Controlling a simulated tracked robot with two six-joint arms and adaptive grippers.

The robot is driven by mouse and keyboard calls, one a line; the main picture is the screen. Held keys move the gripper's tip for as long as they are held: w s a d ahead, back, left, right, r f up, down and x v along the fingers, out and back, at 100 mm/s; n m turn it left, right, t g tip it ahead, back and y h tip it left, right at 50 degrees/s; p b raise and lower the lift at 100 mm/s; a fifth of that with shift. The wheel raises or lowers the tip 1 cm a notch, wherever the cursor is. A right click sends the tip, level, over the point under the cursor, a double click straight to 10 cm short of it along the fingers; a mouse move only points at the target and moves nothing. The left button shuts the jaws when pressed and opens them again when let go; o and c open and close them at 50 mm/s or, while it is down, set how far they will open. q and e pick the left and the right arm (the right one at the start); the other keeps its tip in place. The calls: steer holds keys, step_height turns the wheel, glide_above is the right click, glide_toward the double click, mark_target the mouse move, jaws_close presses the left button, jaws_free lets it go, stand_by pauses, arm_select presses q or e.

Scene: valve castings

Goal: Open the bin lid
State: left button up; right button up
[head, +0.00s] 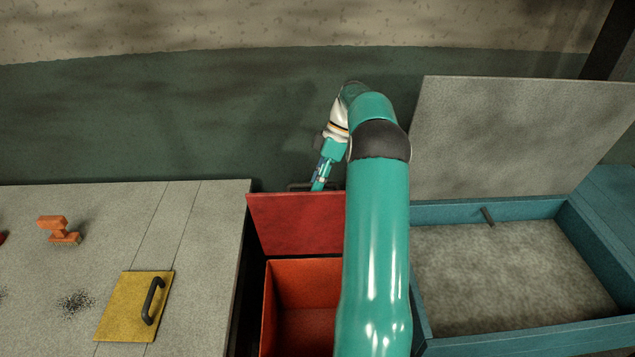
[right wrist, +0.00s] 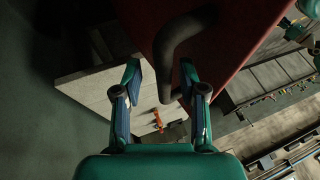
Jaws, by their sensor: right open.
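The red bin (head: 280,305) stands between the workbench and a teal chest. Its red lid (head: 290,222) is raised at the back of the opening, so the inside shows; my right arm hides the right part. A dark handle (head: 299,186) sits at the lid's upper edge. In the right wrist view the red lid (right wrist: 228,50) and its dark curved handle (right wrist: 172,50) are close ahead. My right gripper (right wrist: 162,72) is open, with the handle's bend between its fingers in the picture; I cannot tell whether they touch. In the head view the right gripper (head: 319,182) is by the handle. My left gripper is not in view.
The grey workbench (head: 205,240) at left carries a yellow plate (head: 120,318) with a black handle and an orange casting (head: 59,230). The teal chest (head: 470,211) at right has its grey lid (head: 500,130) up. Green floor behind is clear.

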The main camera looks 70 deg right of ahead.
steer(key=v, duration=0.7)
steer(key=shift+r, duration=0.2)
stand_by(0.6)
